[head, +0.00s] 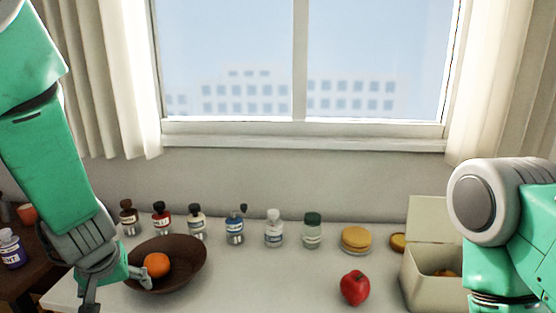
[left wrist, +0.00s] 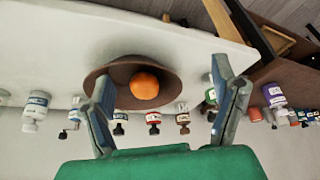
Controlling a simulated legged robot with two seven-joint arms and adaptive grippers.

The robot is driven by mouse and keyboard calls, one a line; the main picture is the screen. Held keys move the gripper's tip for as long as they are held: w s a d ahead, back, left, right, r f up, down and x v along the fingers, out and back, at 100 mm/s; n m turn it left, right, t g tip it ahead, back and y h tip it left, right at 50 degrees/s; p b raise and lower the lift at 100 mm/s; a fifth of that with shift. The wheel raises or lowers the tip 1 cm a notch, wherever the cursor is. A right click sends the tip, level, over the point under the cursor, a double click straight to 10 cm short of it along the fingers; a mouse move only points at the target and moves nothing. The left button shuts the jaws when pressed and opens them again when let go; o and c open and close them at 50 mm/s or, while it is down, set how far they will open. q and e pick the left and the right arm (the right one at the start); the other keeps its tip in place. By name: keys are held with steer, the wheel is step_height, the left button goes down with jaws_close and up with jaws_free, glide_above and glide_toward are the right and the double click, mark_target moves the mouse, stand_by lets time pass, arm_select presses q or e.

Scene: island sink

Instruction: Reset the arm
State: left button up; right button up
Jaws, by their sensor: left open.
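My left arm comes in from the left in the head view, and its gripper (head: 117,287) is at the left edge of a dark brown bowl (head: 190,262). An orange (head: 157,265) lies in the bowl. In the left wrist view my left gripper (left wrist: 165,95) has its two fingers wide apart with nothing between them touching. The bowl (left wrist: 112,72) and the orange (left wrist: 145,86) show beyond the fingers. My right arm shows at the right of the head view, but its gripper is out of the picture.
Several small bottles (head: 236,228) stand in a row along the back of the white counter (head: 260,285). The counter's middle front is clear.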

arm_select(q)
steer(key=s+a+f+m+g+y, duration=0.1)
steer(key=s+a+f+m+g, duration=0.2)
steer(key=s+f, duration=1.2)
steer(key=s+d+f+m+h, duration=0.1)
steer(key=s+d+f, duration=0.1)
steer(key=s+f, duration=0.2)
steer(key=s+d+f+m+h, duration=0.1)
steer(key=s+d+f+h, duration=0.1)
steer(key=s, duration=0.6)
step_height(320, 180, down, 3)
steer(key=shift+s+d+r+m, duration=0.1)
steer(key=shift+s+d+m, duration=0.1)
steer(key=shift+d+m, duration=0.4)
